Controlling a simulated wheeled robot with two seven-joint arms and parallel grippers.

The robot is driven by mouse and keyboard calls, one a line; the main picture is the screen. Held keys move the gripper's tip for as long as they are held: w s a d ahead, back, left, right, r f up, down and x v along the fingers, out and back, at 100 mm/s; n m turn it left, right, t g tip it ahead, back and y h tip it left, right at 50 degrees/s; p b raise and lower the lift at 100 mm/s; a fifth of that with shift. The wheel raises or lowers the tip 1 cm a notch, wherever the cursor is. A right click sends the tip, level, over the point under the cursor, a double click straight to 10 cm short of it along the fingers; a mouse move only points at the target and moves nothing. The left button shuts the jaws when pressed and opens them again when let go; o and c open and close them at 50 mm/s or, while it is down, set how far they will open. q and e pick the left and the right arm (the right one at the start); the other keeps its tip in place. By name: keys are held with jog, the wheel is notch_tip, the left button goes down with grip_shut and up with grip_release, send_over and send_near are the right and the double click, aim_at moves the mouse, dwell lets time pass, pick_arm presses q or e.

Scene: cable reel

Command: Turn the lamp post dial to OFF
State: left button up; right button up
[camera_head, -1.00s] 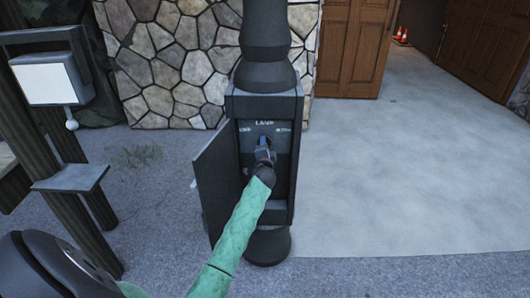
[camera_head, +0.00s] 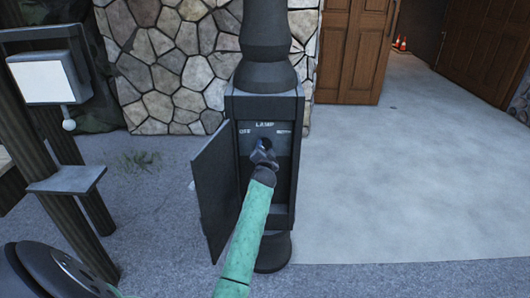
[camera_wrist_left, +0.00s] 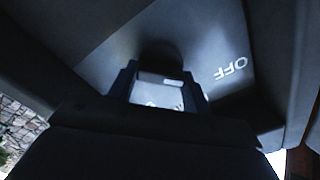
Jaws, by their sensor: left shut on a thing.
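The black lamp post (camera_head: 265,75) stands in the middle of the head view with its box open. Inside, the panel reads LAMP, with OFF at the upper left and a less legible label at the upper right. My left gripper (camera_head: 264,150) reaches into the box and is shut on the dial (camera_wrist_left: 158,90), just below the labels. The gripper hides most of the dial in the head view, so its exact pointing is unclear. In the left wrist view the dial sits between the fingers, with OFF printed to the right, upside down. My right gripper is not in view.
The box door (camera_head: 213,190) hangs open to the left, close beside my left arm. A dark post frame with a white box (camera_head: 42,82) stands at the left. A stone wall (camera_head: 170,60) is behind; open pavement (camera_head: 400,170) lies to the right.

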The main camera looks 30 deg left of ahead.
pick_arm(q)
jog(key=shift+f+n, duration=0.15)
jog(key=shift+n, duration=0.35)
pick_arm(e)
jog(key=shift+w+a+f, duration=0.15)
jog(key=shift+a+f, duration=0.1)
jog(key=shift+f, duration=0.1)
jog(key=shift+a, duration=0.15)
pick_arm(q)
jog(key=o, duration=1)
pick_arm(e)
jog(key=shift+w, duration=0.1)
pick_arm(q)
jog(key=shift+s, duration=0.1)
